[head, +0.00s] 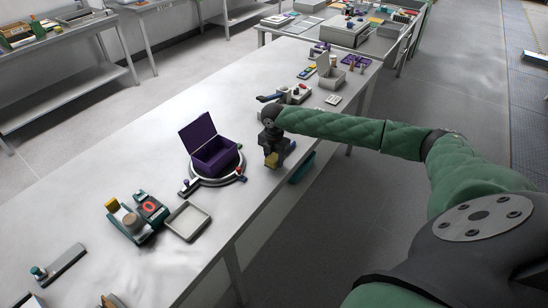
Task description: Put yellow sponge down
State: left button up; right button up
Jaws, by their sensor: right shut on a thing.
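The yellow sponge (271,160) is a small yellow block at the tip of my right gripper (277,154). My right gripper points down at the table's right edge and is shut on the sponge. The dark fingers hide part of the sponge. I cannot tell whether the sponge touches the table top. My left gripper is not in view.
The long white table (120,165) holds an open purple box (214,156) on a round base, left of my gripper. A grey tray (187,221) and a teal device (140,218) stand nearer. A white switch box (298,92) stands beyond. Clear table lies left.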

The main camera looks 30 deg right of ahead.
aim_at(274, 157)
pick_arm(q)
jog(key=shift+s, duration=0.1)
pick_arm(e)
jog(key=shift+f, duration=0.5)
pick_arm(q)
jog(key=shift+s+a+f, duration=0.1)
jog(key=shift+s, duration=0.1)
pick_arm(e)
jog(key=shift+f, duration=0.1)
jog(key=o, duration=1)
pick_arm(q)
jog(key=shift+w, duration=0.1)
pick_arm(e)
notch_tip(274, 157, up, 5)
jog(key=shift+r+b, duration=0.1)
jog(key=shift+b, duration=1.1)
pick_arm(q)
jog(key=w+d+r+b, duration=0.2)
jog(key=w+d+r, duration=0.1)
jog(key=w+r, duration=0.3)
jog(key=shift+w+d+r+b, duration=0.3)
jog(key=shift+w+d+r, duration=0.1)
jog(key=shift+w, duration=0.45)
pick_arm(e)
jog(key=shift+r, duration=4.05)
